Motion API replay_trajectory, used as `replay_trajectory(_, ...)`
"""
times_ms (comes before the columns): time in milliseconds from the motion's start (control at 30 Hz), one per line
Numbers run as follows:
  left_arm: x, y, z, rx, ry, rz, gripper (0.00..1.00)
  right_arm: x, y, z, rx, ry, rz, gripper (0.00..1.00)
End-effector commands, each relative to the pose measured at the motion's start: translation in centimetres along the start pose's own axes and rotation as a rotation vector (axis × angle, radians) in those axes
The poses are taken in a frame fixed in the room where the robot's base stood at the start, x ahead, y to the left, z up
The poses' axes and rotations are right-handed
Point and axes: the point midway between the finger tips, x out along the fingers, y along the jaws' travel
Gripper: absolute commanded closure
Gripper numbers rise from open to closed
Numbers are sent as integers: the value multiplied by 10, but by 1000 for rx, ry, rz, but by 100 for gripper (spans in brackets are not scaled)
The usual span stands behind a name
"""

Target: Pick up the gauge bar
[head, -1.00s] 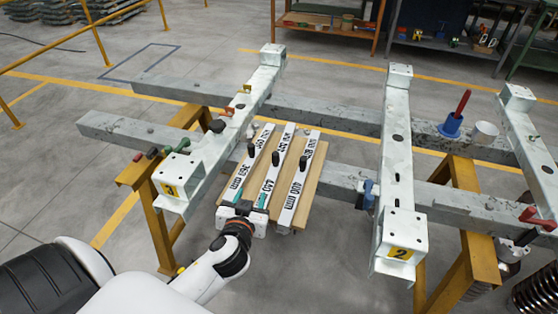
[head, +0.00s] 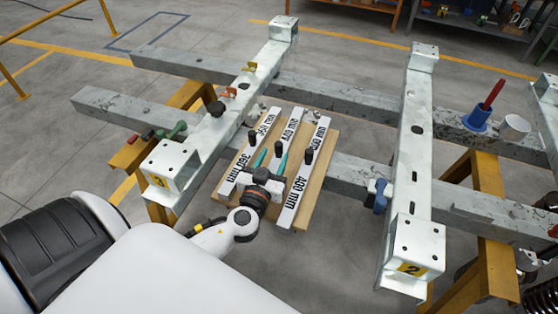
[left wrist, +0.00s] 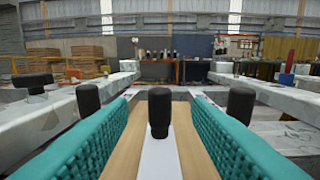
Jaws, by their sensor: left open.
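Three white gauge bars with upright black knobs lie side by side on a wooden board: a left bar (head: 235,176) marked 360 mm, a middle bar (head: 293,122), and a right bar (head: 297,196) marked 400 mm. My left gripper (head: 274,156) is open over the middle bar, its teal fingers on either side of that bar's knob. In the left wrist view the middle knob (left wrist: 159,112) stands between the teal pads, with gaps on both sides. The middle bar's near end is hidden under the gripper. My right gripper is not in view.
The wooden board (head: 328,152) lies between two pale crossbeams, one at left (head: 235,107) marked with a yellow plate and one at right (head: 418,150) marked 2. A blue clamp (head: 380,195) sits on the right beam's side. A blue cup holder (head: 477,119) stands farther right.

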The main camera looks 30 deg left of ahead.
Motion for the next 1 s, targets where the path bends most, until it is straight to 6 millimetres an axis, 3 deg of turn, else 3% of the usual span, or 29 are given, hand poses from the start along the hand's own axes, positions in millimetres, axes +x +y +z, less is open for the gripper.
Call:
replay_trajectory(33, 11, 0, 9, 1, -9, 1, 55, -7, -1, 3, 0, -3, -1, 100)
replay_trajectory(267, 27, 0, 8, -1, -7, 1, 55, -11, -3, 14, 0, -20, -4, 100)
replay_trajectory(567, 67, 0, 9, -1, -7, 1, 55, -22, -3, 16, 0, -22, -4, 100)
replay_trajectory(867, 72, 0, 7, -1, -6, 1, 55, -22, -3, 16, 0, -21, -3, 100)
replay_trajectory(1000, 72, 0, 7, -1, -6, 1, 77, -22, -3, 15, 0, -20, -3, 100)
